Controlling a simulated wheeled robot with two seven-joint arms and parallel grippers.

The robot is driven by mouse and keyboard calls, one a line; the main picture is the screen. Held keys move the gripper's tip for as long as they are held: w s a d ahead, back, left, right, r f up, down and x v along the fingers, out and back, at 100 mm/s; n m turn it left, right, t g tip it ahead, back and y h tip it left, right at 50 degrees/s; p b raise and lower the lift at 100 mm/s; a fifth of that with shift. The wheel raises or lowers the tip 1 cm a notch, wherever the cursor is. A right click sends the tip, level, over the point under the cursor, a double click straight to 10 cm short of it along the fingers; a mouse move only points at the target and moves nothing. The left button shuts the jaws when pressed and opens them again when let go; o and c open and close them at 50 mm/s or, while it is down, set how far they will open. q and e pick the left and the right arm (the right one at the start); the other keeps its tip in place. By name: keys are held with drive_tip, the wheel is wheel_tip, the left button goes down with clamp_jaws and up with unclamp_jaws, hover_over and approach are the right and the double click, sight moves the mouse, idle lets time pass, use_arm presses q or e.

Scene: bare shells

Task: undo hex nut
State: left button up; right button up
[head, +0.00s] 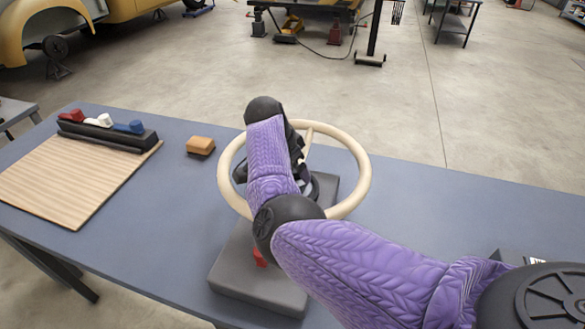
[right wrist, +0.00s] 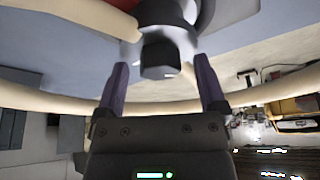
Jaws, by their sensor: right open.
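In the right wrist view a dark hex nut (right wrist: 158,58) sits at the wheel's grey hub (right wrist: 178,38). My right gripper (right wrist: 161,78) is open, its two fingers apart on either side of the nut's end, with visible gaps to it. The wheel's rim (right wrist: 65,100) crosses behind the fingers. In the head view my right arm covers the hub, the nut and most of the gripper. My left gripper is not in view.
An orange-brown block (head: 200,146) lies left of the wheel. A ribbed wooden board (head: 75,180) and a black rack (head: 108,133) with red, white and blue pieces are farther left.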

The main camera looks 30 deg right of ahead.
drive_tip(key=shift+c, duration=0.3)
clamp_jaws()
drive_tip(key=shift+r+n+p, duration=0.2)
drive_tip(key=shift+n+p, duration=0.1)
drive_tip(key=shift+p, duration=0.4)
drive_tip(key=n+t+p, duration=0.1)
drive_tip(key=n+p, duration=0.1)
drive_tip(key=p, duration=0.2)
drive_tip(key=n+t+p, duration=0.1)
drive_tip(key=n+p, duration=0.2)
drive_tip(key=p, duration=0.1)
drive_tip(key=shift+s+r+n+y, duration=0.1)
drive_tip(key=shift+s+n+y, duration=0.05)
drive_tip(key=shift+n+y, duration=0.2)
drive_tip(key=n+t+y+p, duration=0.1)
drive_tip(key=n+p, duration=0.1)
drive_tip(key=n, duration=0.1)
drive_tip(key=shift+d, duration=0.1)
drive_tip(key=shift+f+n+y+p, duration=0.2)
drive_tip(key=shift+n+y+p, duration=0.05)
drive_tip(key=shift+n+p, duration=0.35)
